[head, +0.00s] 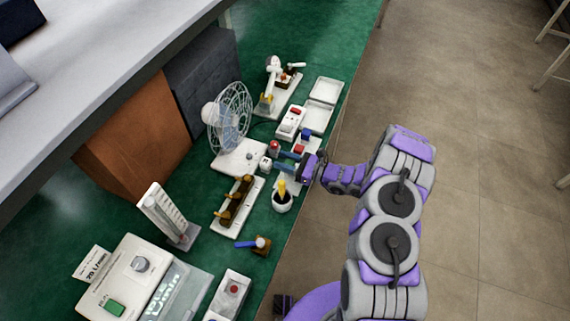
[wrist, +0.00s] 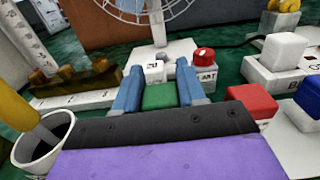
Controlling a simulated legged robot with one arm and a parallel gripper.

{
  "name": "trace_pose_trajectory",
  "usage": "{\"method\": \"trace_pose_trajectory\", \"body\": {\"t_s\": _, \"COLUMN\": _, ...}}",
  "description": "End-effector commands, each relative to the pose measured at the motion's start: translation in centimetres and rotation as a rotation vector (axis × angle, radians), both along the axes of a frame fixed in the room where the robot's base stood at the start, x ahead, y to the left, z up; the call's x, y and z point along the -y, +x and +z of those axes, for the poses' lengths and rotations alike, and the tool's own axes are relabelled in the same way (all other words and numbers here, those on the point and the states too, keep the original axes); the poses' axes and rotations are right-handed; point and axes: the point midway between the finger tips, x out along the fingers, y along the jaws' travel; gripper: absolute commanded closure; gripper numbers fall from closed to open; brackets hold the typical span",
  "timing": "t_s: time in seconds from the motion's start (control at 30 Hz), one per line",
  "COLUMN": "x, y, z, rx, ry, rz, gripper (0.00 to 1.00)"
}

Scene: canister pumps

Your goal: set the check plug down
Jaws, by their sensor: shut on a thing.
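My gripper (wrist: 160,78) has its two blue fingers pointing forward, low over the green bench, with a small white block between their ends. I take this block to be the check plug (wrist: 155,73); it has a small knob and dark lettering, only partly readable. In the head view, my gripper (head: 284,162) reaches in from the right, and the white block (head: 265,163) shows at its fingertips. The gripper is shut on it. A green patch shows between the fingers nearer the palm; I cannot tell if it is bench or part of something. Whether the block touches the surface is unclear.
A white block with a red button (wrist: 204,57) stands just right of the fingertips. A white cup with a yellow-handled tool (head: 282,200) is close on the near side. A fan (head: 232,120) stands behind. Red (wrist: 252,101) and blue (wrist: 284,112) blocks sit at right.

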Motion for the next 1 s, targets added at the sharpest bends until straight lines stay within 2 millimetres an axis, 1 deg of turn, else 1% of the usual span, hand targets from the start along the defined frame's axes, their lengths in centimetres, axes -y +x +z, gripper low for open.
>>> {"method": "trace_pose_trajectory", "body": {"t_s": 0.03, "x": 0.05, "y": -0.06, "z": -0.95, "rx": -0.002, "ry": 0.001, "rz": 0.001, "gripper": 0.92}}
{"method": "trace_pose_trajectory", "body": {"t_s": 0.1, "x": 0.03, "y": -0.10, "z": -1.33, "rx": -0.002, "ry": 0.002, "rz": 0.001, "gripper": 0.92}}
{"method": "trace_pose_trajectory", "body": {"t_s": 0.4, "x": 0.04, "y": -0.06, "z": -1.40, "rx": -0.001, "ry": 0.003, "rz": 0.000, "gripper": 0.92}}
{"method": "trace_pose_trajectory", "body": {"t_s": 0.43, "x": 0.05, "y": -0.06, "z": -1.44, "rx": -0.001, "ry": 0.001, "rz": 0.000, "gripper": 0.59}}
{"method": "trace_pose_trajectory", "body": {"t_s": 0.6, "x": 0.05, "y": -0.06, "z": -1.35, "rx": -0.001, "ry": 0.001, "rz": 0.000, "gripper": 0.43}}
{"method": "trace_pose_trajectory", "body": {"t_s": 0.7, "x": 0.03, "y": -0.06, "z": -1.35, "rx": -0.001, "ry": 0.001, "rz": 0.000, "gripper": 0.35}}
{"method": "trace_pose_trajectory", "body": {"t_s": 1.0, "x": 0.17, "y": -0.09, "z": -1.08, "rx": -0.001, "ry": 0.001, "rz": 0.000, "gripper": 0.35}}
